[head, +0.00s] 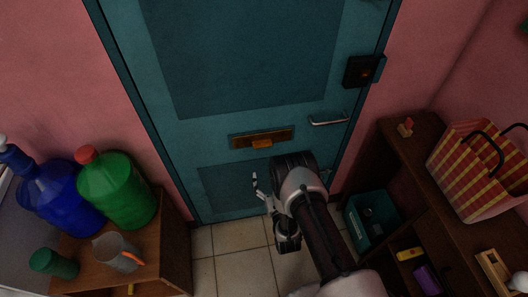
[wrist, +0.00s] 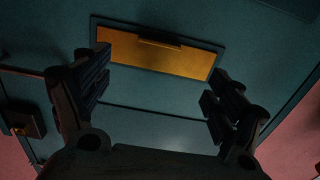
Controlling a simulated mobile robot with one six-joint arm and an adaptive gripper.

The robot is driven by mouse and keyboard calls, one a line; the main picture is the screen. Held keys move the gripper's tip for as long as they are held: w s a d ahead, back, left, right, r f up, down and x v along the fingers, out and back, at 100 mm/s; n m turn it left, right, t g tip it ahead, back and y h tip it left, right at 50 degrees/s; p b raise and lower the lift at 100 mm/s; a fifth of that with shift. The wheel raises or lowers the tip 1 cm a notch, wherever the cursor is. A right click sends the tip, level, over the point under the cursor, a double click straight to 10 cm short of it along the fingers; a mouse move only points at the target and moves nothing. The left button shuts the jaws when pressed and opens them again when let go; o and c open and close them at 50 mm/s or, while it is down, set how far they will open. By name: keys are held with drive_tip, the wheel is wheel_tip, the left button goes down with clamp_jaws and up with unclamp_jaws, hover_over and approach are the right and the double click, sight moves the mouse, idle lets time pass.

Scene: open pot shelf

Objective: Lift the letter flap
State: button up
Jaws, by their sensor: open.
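The letter flap (head: 262,138) is a brass plate set in the teal door (head: 240,60), at mid width below the large upper panel. It shows closer in the wrist view (wrist: 157,54), with a dark lip along one long edge. The flap looks closed. My gripper (head: 261,186) is in front of the door, below the flap in the head view. In the wrist view my gripper (wrist: 158,92) is open and empty, its two fingers spread on either side of the flap's lower part. I cannot tell how far the fingertips are from the door.
A door handle (head: 328,121) and a black lock box (head: 363,70) are on the door's right side. A low wooden cabinet (head: 175,245) with bottles stands left. A wooden shelf (head: 405,160) with a striped bag (head: 478,170) stands right. Tiled floor (head: 232,262) lies between.

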sight(263, 141)
drive_tip(key=b+x, duration=0.3)
drive_tip(key=x, duration=1)
drive_tip(key=shift+b, duration=0.4)
drive_tip(key=shift+c, duration=0.3)
drive_tip(key=c, duration=1.5)
